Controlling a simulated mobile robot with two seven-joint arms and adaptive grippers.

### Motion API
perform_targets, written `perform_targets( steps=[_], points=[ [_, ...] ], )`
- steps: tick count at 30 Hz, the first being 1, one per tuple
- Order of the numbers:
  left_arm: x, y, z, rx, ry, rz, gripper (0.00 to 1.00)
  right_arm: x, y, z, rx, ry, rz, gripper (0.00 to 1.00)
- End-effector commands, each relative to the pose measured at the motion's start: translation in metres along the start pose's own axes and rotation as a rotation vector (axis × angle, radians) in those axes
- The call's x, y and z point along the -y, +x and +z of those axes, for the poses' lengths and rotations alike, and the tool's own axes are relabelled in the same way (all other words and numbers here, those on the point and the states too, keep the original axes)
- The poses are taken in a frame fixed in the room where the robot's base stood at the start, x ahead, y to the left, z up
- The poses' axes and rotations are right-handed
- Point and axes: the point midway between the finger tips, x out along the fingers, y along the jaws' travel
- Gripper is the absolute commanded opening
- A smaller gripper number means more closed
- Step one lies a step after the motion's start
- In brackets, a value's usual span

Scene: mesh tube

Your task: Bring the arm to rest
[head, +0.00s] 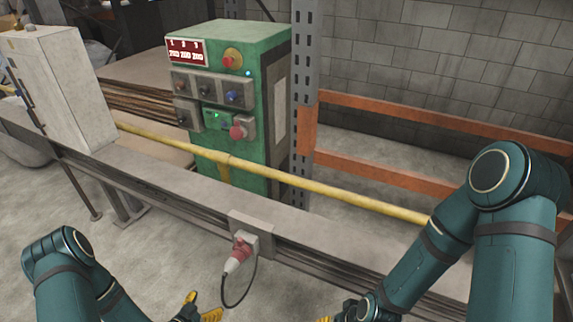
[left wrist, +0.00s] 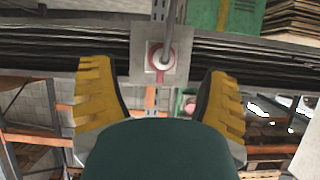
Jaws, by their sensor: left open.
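My left gripper (head: 202,305) is at the bottom of the head view, its yellow fingers spread. In the left wrist view the same gripper (left wrist: 160,100) shows both fingers wide apart with nothing between them. My right arm comes in from the right. A little of its gripper (head: 326,318) shows at the bottom edge; the rest is cut off. A red and white plug (head: 239,254) with a dark cable sits at a grey socket box on the rail, above and right of my left gripper and apart from it. The plug's red ring (left wrist: 161,58) shows beyond the fingers in the wrist view.
A long grey rail (head: 170,178) with a yellow pipe (head: 310,185) runs across in front of me. Behind it stand a green control cabinet (head: 270,110), a white box (head: 65,90) and an orange rack (head: 400,112). The floor at the lower left is clear.

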Motion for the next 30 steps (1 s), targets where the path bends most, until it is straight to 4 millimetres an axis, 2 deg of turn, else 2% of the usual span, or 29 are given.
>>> perform_targets(
  steps=[1, 5, 8, 12, 15, 19, 30],
  points=[
    [-0.012, 0.008, -0.017, 0.065, -0.051, 0.022, 0.76, 0.0, 0.0, 0.0, 0.0, 0.0, 0.0, 0.47],
    [-0.054, 0.011, -0.048, 0.306, -0.251, 0.053, 0.76, 0.0, 0.0, 0.0, 0.0, 0.0, 0.0, 0.47],
    [-0.095, -0.005, -0.068, 0.496, -0.409, 0.062, 0.76, 0.0, 0.0, 0.0, 0.0, 0.0, 0.0, 0.47],
    [-0.147, -0.039, -0.086, 0.716, -0.581, 0.057, 0.76, 0.0, 0.0, 0.0, 0.0, 0.0, 0.0, 0.47],
    [-0.171, -0.06, -0.092, 0.819, -0.659, 0.046, 0.76, 0.0, 0.0, 0.0, 0.0, 0.0, 0.0, 0.47],
    [-0.184, -0.073, -0.095, 0.879, -0.705, 0.035, 0.76, 0.0, 0.0, 0.0, 0.0, 0.0, 0.0, 0.47],
    [-0.185, -0.073, -0.095, 0.884, -0.71, 0.034, 0.76, 0.0, 0.0, 0.0, 0.0, 0.0, 0.0, 0.47]
  ],
)
